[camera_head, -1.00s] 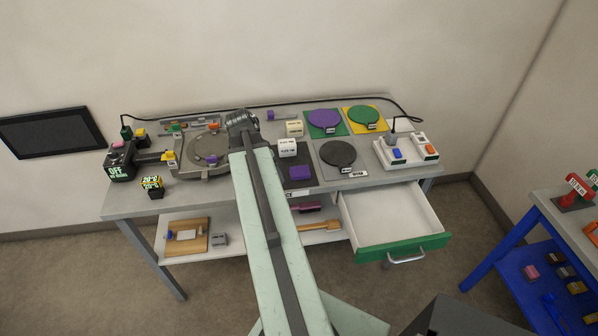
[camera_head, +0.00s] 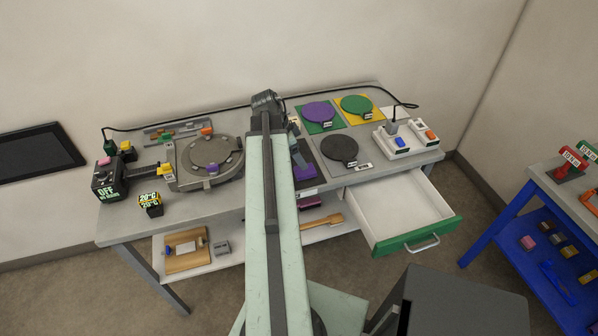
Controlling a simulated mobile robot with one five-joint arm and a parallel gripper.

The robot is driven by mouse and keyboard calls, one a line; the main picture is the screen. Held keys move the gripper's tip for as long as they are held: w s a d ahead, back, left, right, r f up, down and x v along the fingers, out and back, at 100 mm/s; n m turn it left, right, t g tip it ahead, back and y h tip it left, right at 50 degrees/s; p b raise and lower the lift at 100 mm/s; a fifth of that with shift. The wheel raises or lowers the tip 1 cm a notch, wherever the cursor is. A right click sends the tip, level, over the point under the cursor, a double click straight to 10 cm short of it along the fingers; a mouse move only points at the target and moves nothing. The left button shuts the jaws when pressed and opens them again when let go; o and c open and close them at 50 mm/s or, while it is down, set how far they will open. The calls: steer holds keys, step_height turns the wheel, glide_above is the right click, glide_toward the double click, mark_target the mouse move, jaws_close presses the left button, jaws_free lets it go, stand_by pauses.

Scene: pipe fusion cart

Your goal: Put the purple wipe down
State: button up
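A purple block (camera_head: 303,173), perhaps the wipe, shows just right of my arm on the bench; the arm covers part of it. I cannot tell whether it is touched or held. My gripper (camera_head: 268,101) is at the far end of my arm over the bench; its dark wrist shows, but its fingertips are hidden. A grey-blue piece (camera_head: 296,143) sticks out right of the arm above the purple block, and I cannot tell what it is.
A round clamp (camera_head: 180,178) stands left of my arm. Purple (camera_head: 318,112), green (camera_head: 356,105) and black (camera_head: 339,150) discs lie at right, beside a white switch box (camera_head: 391,150). A green-fronted drawer (camera_head: 425,237) stands open.

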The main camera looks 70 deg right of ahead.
mark_target(301, 171)
step_height(301, 171, down, 2)
steer(key=shift+d+f+b, duration=0.15)
steer(key=shift+f+b, duration=0.05)
steer(key=shift+b, duration=0.5)
steer(key=shift+w+r, duration=0.1)
steer(key=b+x, duration=0.2)
steer(key=a+b+x, duration=0.1)
steer(key=b+x, duration=0.1)
steer(key=shift+f+b, duration=0.3)
steer(key=shift+f, duration=0.2)
steer(key=shift+s+d+f, duration=0.15)
steer(key=shift+s+f, duration=0.05)
steer(key=shift+s, duration=0.1)
steer(key=shift+r, duration=0.2)
steer(key=c, duration=1.5)
